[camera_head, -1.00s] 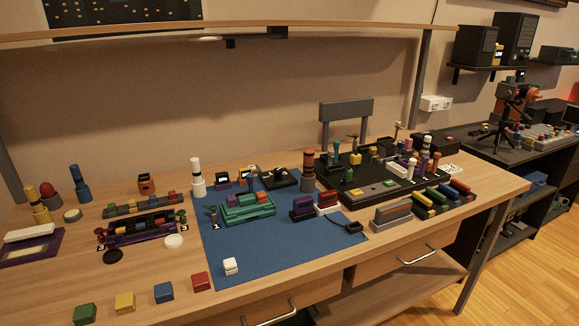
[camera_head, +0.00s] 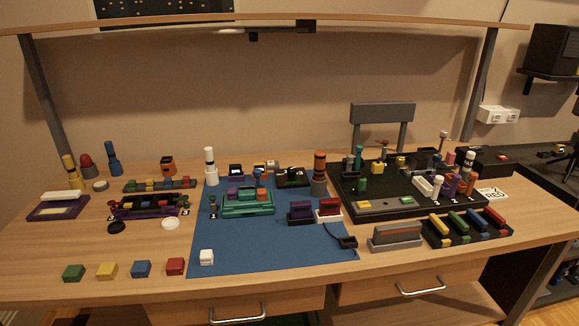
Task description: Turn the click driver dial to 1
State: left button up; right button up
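I cannot make out for certain which item is the click driver or read its dial. Upright driver-like tools stand on the bench: a white cylinder with a black band (camera_head: 210,167), and a dark grey cylinder with an orange-brown top (camera_head: 319,172) at the mat's back right. A small grey knob-like piece (camera_head: 213,204) stands left of the teal fixture (camera_head: 248,207), with a small numbered label at its foot. Neither of my grippers is in view, and nothing is seen touching these tools.
A blue mat (camera_head: 270,255) covers the bench's middle. A black board (camera_head: 400,207) with many upright tools lies right. Colored cubes, including a red one (camera_head: 175,266), line the front left. A shelf (camera_head: 300,24) spans above. The wood at the front left corner is clear.

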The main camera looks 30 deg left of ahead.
aim_at(291, 171)
jog(key=l+u, duration=0.1)
jog(key=u, duration=0.7)
jog(key=l+u, duration=0.15)
jog(key=u, duration=0.25)
